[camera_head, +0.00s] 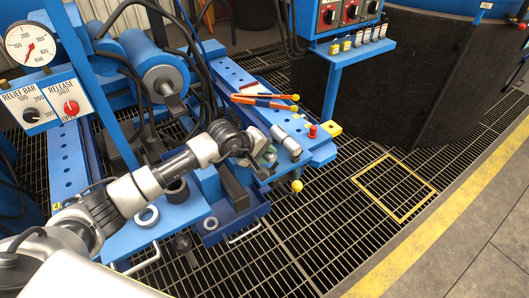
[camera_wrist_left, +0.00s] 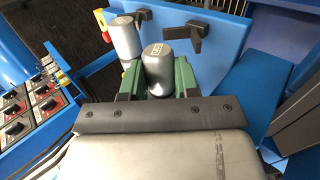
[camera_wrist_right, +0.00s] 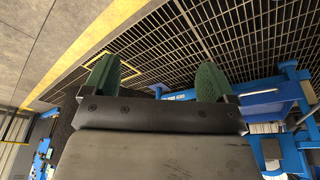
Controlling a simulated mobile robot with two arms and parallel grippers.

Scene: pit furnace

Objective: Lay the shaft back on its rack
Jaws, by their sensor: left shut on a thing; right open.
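My left gripper (camera_head: 266,157) is over the near end of the blue bench. In the left wrist view its green fingers (camera_wrist_left: 160,82) are shut around a grey cylindrical shaft (camera_wrist_left: 158,62) with a marked end face. Another grey cylinder (camera_head: 286,141) lies just beyond the gripper; it also shows in the left wrist view (camera_wrist_left: 125,38), beside the held one. A blue plate with black hooks (camera_wrist_left: 220,50), which looks like the rack, is behind them. I cannot tell whether the held shaft touches it. My right gripper (camera_wrist_right: 155,80) is open and empty above the floor grating, outside the head view.
Orange-handled tools (camera_head: 265,102) lie on the blue bench. A red knob (camera_head: 312,131) and yellow block (camera_head: 332,128) are at its right end. A blue tray (camera_head: 232,221) stands in front. A control panel (camera_head: 345,14) and dark furnace wall (camera_head: 400,75) are behind. The right-hand grating is clear.

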